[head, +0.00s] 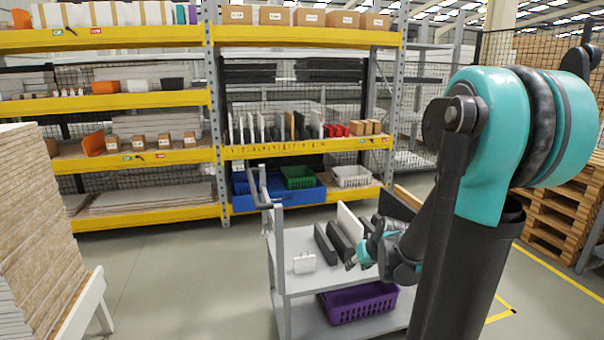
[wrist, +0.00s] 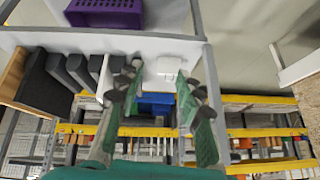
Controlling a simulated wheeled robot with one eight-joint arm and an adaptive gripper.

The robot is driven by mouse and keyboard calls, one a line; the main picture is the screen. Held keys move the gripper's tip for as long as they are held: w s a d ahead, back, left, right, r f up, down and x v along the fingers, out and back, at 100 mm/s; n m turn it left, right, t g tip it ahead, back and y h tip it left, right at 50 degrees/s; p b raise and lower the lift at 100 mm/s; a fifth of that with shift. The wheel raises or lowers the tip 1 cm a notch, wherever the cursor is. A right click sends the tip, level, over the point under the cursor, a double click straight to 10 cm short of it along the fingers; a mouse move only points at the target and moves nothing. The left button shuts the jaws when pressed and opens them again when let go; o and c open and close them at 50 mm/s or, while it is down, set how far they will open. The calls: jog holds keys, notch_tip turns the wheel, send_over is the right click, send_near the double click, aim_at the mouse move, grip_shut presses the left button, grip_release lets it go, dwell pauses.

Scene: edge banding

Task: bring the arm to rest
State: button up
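My arm reaches from the right of the head view out over a grey cart (head: 300,285). My gripper (head: 353,263) is above the cart's top shelf, to the right of a small white box-like item with a handle (head: 305,262). In the wrist view my gripper (wrist: 158,85) has its two green fingers well apart with nothing held between them. The white item (wrist: 168,66) shows beyond the gap between the fingers, on the pale cart top.
Dark blocks (head: 333,244) and a white panel (head: 349,223) stand on the cart near my gripper. A purple basket (head: 358,303) is on the lower shelf. Yellow-beamed racks (head: 110,40) stand behind. Stacked boards (head: 35,220) are at left, pallets (head: 562,212) at right. Floor left of the cart is clear.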

jog(key=s+f+g+h, duration=0.1)
jog(key=s, duration=0.8)
jog(key=s+d+f+m+g+h, duration=0.1)
jog(key=s+f, duration=0.1)
jog(key=s, duration=0.7)
jog(key=shift+s+d+m, duration=0.15)
jog(key=shift+d+m, duration=0.15)
